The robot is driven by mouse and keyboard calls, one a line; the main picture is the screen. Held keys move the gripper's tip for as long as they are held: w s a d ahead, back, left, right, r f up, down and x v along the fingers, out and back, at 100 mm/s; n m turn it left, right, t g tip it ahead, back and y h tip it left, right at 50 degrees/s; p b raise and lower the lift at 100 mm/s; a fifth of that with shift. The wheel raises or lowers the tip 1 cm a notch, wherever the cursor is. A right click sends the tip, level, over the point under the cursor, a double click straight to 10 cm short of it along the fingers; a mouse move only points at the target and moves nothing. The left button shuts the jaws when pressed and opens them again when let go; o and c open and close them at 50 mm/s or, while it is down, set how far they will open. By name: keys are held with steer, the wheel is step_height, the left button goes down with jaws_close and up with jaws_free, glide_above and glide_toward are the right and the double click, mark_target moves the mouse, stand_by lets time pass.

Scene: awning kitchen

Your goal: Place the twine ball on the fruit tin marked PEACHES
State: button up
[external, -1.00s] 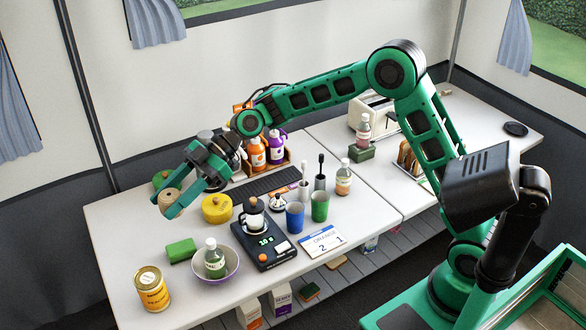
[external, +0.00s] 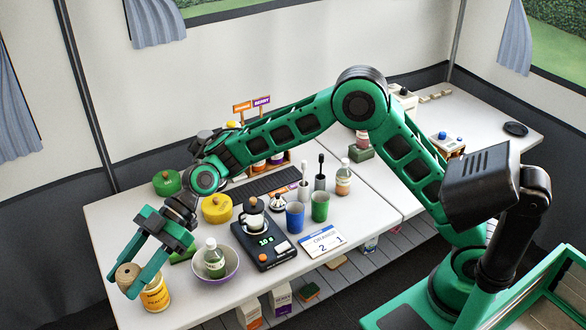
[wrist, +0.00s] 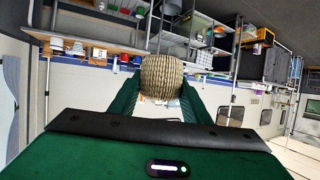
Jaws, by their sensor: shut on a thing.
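The twine ball (external: 127,274) is a small tan wound ball held between the fingertips of my gripper (external: 133,277). In the wrist view the twine ball (wrist: 161,77) sits between the two green fingers, and its wound strands show clearly. The fruit tin (external: 156,294) is yellow and stands at the front left of the table. Its label is partly hidden by my gripper, and only the start of the word shows. The ball appears just left of and above the tin in the external view. I cannot tell whether they touch.
The table's front edge is close.

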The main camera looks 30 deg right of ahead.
steer(key=w+d+f, duration=0.1)
steer(key=w+f, duration=0.1)
steer(key=w, duration=0.1)
steer(key=w+d+f, duration=0.1)
steer(key=w+f, duration=0.1)
steer(key=w, duration=0.2)
steer(key=w+d+f, duration=0.1)
steer(key=w+f, duration=0.2)
steer(key=w, duration=0.1)
steer(key=shift+d, duration=0.15)
steer(key=shift+f, duration=2)
steer(key=shift+f, duration=0.15)
steer(key=o, duration=1)
steer(key=shift+o, duration=0.2)
steer(key=shift+w+d+r, duration=0.1)
steer(key=shift+d+r, duration=0.1)
steer(key=shift+r, duration=0.05)
steer(key=v, duration=1.1)
steer(key=shift+d, duration=0.25)
steer(key=shift+w, duration=0.15)
